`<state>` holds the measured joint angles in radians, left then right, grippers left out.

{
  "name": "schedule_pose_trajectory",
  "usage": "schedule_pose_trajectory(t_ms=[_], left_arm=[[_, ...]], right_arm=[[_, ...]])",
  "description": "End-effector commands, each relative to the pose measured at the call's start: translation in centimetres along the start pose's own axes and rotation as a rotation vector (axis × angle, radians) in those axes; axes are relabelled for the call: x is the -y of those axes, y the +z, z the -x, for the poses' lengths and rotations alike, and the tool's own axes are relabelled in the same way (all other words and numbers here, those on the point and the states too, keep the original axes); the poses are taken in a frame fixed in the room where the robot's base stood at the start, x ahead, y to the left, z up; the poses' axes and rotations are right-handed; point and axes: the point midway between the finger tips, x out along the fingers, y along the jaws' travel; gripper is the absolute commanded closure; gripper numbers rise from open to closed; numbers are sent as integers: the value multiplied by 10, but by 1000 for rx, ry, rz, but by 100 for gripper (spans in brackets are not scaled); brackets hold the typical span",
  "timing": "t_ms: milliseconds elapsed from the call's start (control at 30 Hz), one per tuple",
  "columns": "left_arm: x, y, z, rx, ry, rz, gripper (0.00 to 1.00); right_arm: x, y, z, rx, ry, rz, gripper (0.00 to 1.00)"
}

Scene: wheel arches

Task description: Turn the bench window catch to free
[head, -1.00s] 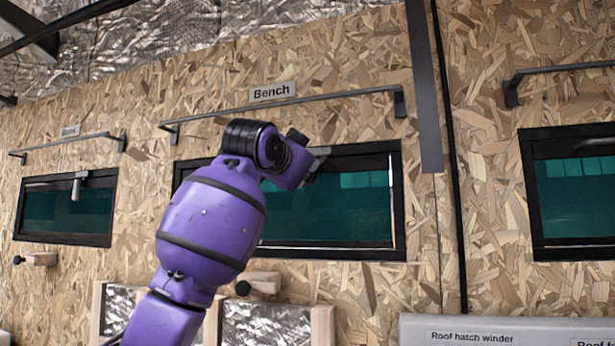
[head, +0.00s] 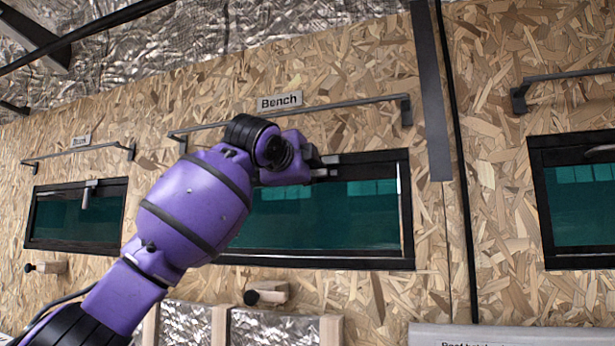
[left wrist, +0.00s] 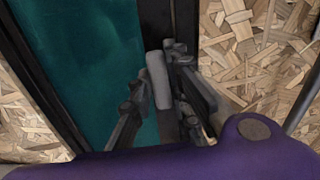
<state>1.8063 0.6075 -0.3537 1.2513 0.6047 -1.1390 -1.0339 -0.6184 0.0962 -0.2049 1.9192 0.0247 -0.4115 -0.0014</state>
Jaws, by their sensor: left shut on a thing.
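The bench window (head: 330,225) is a dark-framed pane of green glass under a label reading "Bench" (head: 280,101). Its catch shows in the left wrist view as a grey lever (left wrist: 158,78) at the edge of the frame. My left gripper (left wrist: 163,100) has a finger on each side of the lever and is shut on it. In the head view my left gripper (head: 322,167) is at the window's top rail, pointing right. My purple arm hides the window's upper left part and most of the catch. My right gripper is not in view.
A rail (head: 350,106) runs above the bench window. Another window (head: 78,215) at left has its catch (head: 88,193) hanging down. A third window (head: 585,200) is at right, its catch (head: 603,148) lying roughly level. A black-ended wooden peg (head: 268,293) sticks out below.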

Motion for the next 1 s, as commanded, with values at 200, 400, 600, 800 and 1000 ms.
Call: schedule_pose_trajectory(t_ms=[200, 400, 600, 800, 1000], left_arm=[[-2, -2, -2, -4, 7, -83, 100], [-1, -2, -2, -3, 8, -116, 100], [-2, -2, -2, -3, 8, -123, 100], [-2, -2, -3, -3, 9, -122, 100], [-1, -1, -2, -2, 7, -120, 66]], right_arm=[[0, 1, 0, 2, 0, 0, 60], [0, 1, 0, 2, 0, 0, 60], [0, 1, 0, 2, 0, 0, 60], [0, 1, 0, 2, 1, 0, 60], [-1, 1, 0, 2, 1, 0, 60]])
